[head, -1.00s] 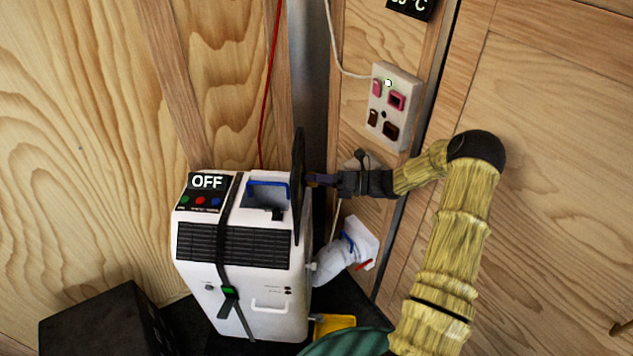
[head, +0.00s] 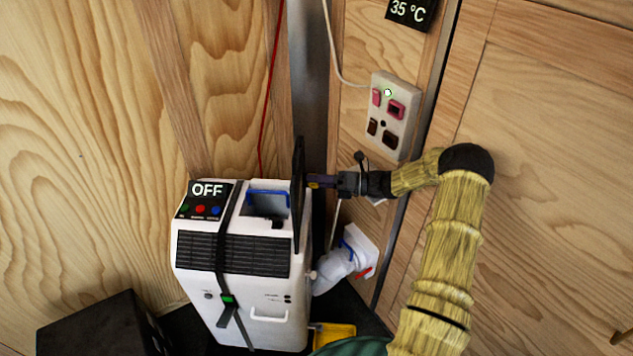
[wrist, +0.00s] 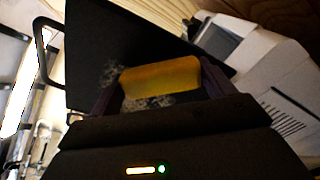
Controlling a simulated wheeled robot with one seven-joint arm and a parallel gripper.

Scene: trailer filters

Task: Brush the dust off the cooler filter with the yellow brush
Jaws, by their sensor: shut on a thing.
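The cooler filter (head: 299,195) is a thin black panel, seen nearly edge-on, upright along the right side of the white cooler (head: 250,300). In the wrist view the filter (wrist: 90,35) is a dark sheet with a black handle at left and grey dust patches (wrist: 114,72) around the brush. My gripper (head: 318,181) is right of the filter, close to its face. It is shut on the yellow brush (wrist: 160,76), which lies across between the fingers in front of the filter. Brush contact with the panel cannot be told.
The cooler shows an OFF display (head: 207,189) and an open slot with a blue rim on top. A white bent pipe (head: 335,268) and a wall switch panel (head: 390,115) are at right. A black box (head: 105,325) stands lower left. A yellow object (head: 333,335) lies low beside the cooler.

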